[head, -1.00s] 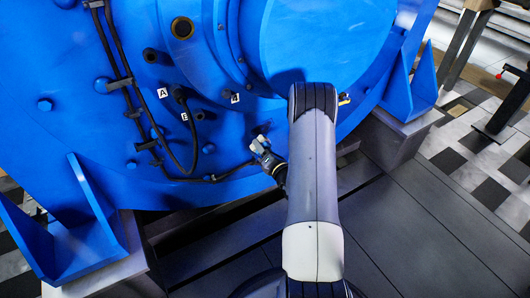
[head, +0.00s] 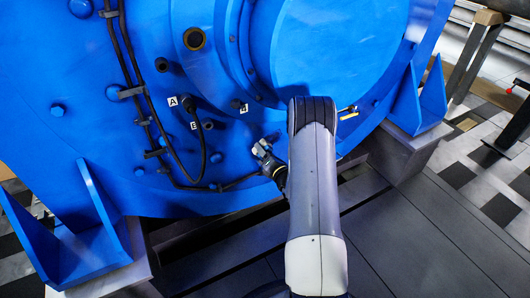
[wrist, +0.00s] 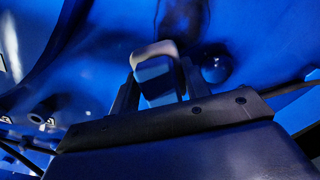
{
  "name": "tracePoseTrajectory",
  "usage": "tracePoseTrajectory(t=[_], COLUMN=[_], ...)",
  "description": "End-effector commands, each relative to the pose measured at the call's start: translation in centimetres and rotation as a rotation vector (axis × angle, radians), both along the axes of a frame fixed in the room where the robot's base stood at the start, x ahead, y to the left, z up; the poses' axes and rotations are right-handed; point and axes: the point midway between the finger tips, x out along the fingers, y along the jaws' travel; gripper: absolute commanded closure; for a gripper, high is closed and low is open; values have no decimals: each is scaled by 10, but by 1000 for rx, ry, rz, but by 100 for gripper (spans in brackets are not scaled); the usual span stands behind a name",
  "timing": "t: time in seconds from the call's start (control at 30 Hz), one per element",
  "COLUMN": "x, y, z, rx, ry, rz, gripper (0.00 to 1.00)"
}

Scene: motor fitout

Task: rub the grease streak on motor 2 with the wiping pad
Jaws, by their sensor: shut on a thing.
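The large blue motor (head: 60,110) fills the upper left of the head view. My gripper (head: 262,149) is low in front of its face, right of the black cable. In the wrist view my gripper (wrist: 155,88) is shut on a small block, the wiping pad (wrist: 153,54), pale on its far edge and dark bluish on the near side. Just beyond the pad a dark smear (wrist: 180,16) marks the blue surface, which looks like the grease streak. The smear cannot be made out in the head view. I cannot tell whether the pad touches the motor.
A rounded blue bolt head (wrist: 216,68) stands right beside the pad. A black cable (head: 160,140) runs down the motor face near labelled ports. Blue foot brackets (head: 80,250) stand low at both sides. Dark decking (head: 420,235) lies open at right.

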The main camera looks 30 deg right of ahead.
Motion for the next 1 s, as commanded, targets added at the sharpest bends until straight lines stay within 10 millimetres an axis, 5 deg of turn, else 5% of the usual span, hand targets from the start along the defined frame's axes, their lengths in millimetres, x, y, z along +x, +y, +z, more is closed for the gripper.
tracePoseTrajectory(t=[1.0], x=[18], y=[1], z=[0], rx=[-1], ry=[-1], rz=[0], gripper=[74])
